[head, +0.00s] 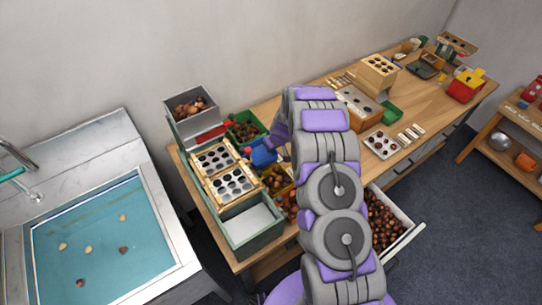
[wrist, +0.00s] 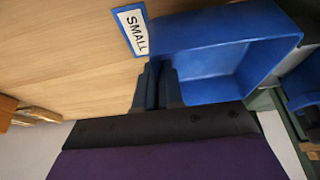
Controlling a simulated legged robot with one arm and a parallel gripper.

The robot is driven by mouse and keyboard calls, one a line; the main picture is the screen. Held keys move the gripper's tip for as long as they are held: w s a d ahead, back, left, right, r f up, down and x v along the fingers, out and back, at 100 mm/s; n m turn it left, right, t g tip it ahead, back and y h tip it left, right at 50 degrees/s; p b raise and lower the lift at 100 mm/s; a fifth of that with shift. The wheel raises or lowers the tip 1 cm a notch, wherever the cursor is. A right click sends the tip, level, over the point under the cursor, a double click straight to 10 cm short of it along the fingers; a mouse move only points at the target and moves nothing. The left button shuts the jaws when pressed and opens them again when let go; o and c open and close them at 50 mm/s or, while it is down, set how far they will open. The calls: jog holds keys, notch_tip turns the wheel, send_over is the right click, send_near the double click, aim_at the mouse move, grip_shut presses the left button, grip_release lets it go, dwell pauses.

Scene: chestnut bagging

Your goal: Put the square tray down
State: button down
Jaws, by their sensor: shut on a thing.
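The blue square tray (wrist: 225,60) fills the upper right of the wrist view, with its open inside showing and no contents seen in the visible part. My gripper (wrist: 158,75) is shut on the tray's near wall at its left end. A white label reading SMALL (wrist: 133,30) with a blue border is beside that wall; I cannot tell if it is fixed to the tray. In the head view the blue tray (head: 262,154) is over the left part of the wooden table, among the bins. My arm partly hides it, and its gap to the table is unclear.
Around it are a green bin of chestnuts (head: 244,128), a yellow bin (head: 277,180), wooden hole boards (head: 215,158) and a grey-green box (head: 250,222). A drawer of chestnuts (head: 383,225) stands open in front. A water basin (head: 105,240) is at left.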

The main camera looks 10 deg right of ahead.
aim_at(272, 153)
jog(key=shift+w+f, duration=0.1)
jog(key=shift+f, duration=0.45)
notch_tip(272, 153, down, 4)
jog(key=shift+a+b, duration=0.1)
jog(key=shift+b, duration=0.65)
jog(key=shift+s+r, duration=0.15)
jog(key=shift+s, duration=0.05)
jog(key=c, duration=1.3)
grip_release()
jog(key=shift+o, duration=0.2)
